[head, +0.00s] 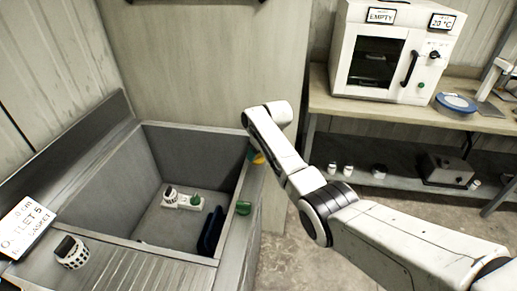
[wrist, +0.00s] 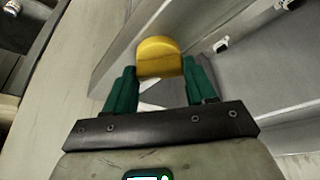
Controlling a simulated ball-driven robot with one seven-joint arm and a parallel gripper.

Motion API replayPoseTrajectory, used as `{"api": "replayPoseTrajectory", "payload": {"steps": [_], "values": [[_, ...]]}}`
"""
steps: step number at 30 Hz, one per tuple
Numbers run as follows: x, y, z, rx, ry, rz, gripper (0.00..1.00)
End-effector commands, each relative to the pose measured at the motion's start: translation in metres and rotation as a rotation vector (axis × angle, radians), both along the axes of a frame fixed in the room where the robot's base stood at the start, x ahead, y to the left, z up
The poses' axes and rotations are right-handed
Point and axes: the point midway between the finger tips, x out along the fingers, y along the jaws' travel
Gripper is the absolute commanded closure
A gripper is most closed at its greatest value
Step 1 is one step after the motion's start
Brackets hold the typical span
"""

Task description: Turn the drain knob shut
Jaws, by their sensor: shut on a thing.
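A yellow knob (wrist: 158,56) with a rounded top sits between the green fingers of my gripper (wrist: 160,80) in the wrist view. The gripper is shut on it. In the head view my gripper (head: 256,150) is at the right rim of the grey sink (head: 150,225), and a small bit of the yellow knob (head: 258,158) shows below my wrist. The knob's base and turn angle are hidden. A green knob (head: 243,208) sits nearer on the same rim; I cannot tell which knob is the drain's.
In the sink lie a white fitting with a green part (head: 193,201) and a dark blue object (head: 210,231). A perforated white piece (head: 72,252) and a sign (head: 25,228) are on the left ledge. A white oven (head: 390,55) stands on the bench (head: 400,112) at right.

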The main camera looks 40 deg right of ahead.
Motion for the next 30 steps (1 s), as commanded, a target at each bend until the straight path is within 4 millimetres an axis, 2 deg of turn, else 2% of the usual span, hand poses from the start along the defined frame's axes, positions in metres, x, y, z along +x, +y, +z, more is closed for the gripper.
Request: {"api": "replayPoseTrajectory", "payload": {"steps": [18, 30], "values": [[0.002, 0.004, -0.0021, -0.001, -0.002, -0.574, 0.75], [0.0031, 0.0049, -0.001, 0.0, -0.002, -0.833, 0.75]]}}
